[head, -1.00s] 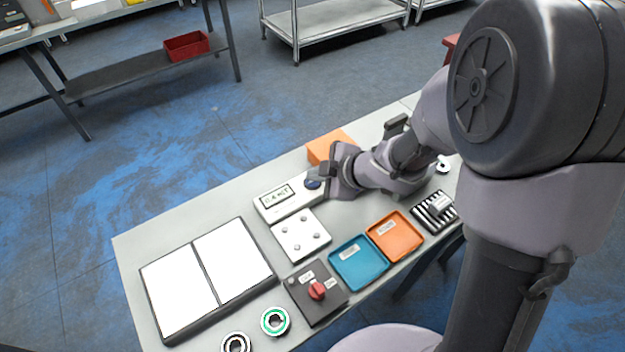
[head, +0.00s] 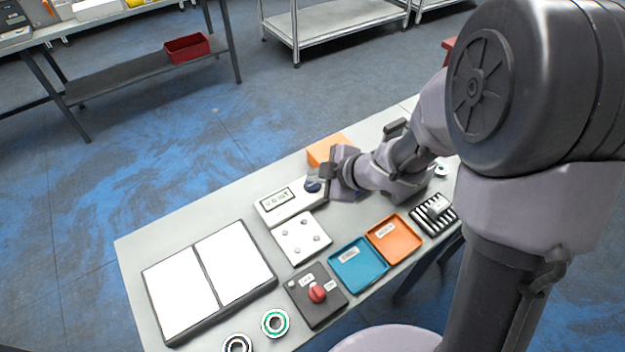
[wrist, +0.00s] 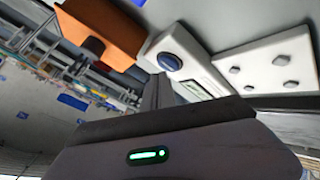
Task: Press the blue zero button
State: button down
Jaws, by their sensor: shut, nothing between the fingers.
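The blue button (head: 312,187) is a dark round knob on the right end of a white box with a small display (head: 277,199). The display seems to start with 0.0, but its small characters are hard to read. In the wrist view the blue button (wrist: 169,61) is fully visible, just beyond the fingertips. My gripper (head: 325,181) is right beside the button on its right, with its fingers shut and empty. The closed fingers also show in the wrist view (wrist: 158,90). I cannot tell whether they touch the button.
An orange block (head: 327,148) stands behind the button. A white plate with several studs (head: 302,236) lies in front of the box. Blue (head: 357,265) and orange (head: 394,238) trays, a red-knob switch box (head: 318,293) and a two-panel white board (head: 207,280) share the table.

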aim_at(316, 186)
jog(key=shift+r, duration=0.35)
notch_tip(316, 186, up, 5)
jog(key=p, duration=0.5)
jog(key=shift+p, duration=0.3)
jog(key=shift+f, duration=0.1)
